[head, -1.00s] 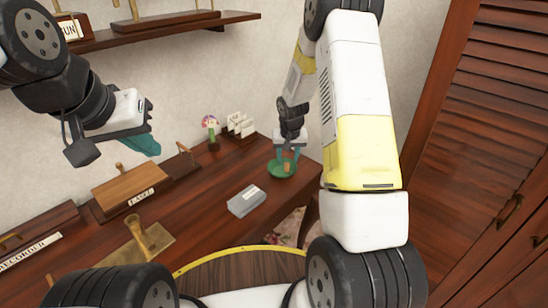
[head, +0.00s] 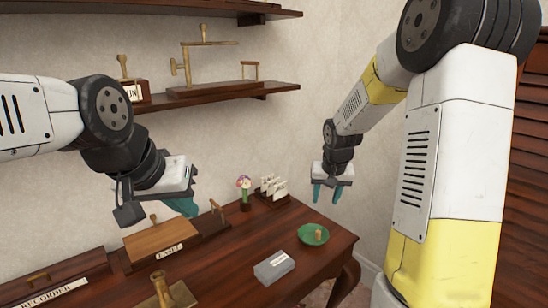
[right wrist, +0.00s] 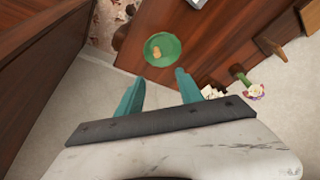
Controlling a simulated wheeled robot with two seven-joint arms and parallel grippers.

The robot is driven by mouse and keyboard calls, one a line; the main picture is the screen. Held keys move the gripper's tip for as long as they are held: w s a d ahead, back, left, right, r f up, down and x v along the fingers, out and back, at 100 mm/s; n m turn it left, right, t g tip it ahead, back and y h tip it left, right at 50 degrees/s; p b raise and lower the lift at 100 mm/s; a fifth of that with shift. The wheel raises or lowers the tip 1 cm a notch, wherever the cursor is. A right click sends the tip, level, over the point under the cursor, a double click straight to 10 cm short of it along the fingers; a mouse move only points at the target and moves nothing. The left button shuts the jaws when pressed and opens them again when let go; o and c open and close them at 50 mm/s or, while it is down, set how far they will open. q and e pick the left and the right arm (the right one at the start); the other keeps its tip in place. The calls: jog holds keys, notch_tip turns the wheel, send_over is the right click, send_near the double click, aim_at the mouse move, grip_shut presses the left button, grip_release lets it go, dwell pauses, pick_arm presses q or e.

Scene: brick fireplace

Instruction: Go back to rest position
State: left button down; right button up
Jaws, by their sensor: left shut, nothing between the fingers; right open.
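My left gripper (head: 183,207) has teal fingers pressed together with nothing between them. It hangs at the left above the back of the desk, over the wooden box labelled LASER or similar. My right gripper (head: 329,193) is open and empty, its two teal fingers pointing down, above and behind the green dish (head: 313,234) at the desk's right end. In the right wrist view the fingers (right wrist: 157,92) are spread apart, with the green dish (right wrist: 162,47) beyond them. A small tan piece (head: 318,234) lies in the dish.
The desk (head: 225,257) carries a grey box (head: 274,267), a flower in a pot (head: 244,192), a white card rack (head: 273,188) and labelled wooden boxes. Wall shelves (head: 215,92) with brass items are behind my left arm. A louvred wooden door (head: 527,170) stands at the right.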

jog(key=s+a+r, duration=0.1)
jog(key=s+r, duration=0.4)
jog(key=s, duration=0.3)
jog(key=s+a+r+n+t+y, duration=0.1)
jog(key=s+r, duration=0.4)
jog(key=s, duration=0.4)
jog(key=s+a+r+t+y, duration=0.1)
jog(key=s+a+r, duration=0.1)
jog(key=s+r, duration=0.3)
jog(key=s, duration=0.3)
jog(key=shift+s+n, duration=0.25)
jog(key=shift+n, duration=0.15)
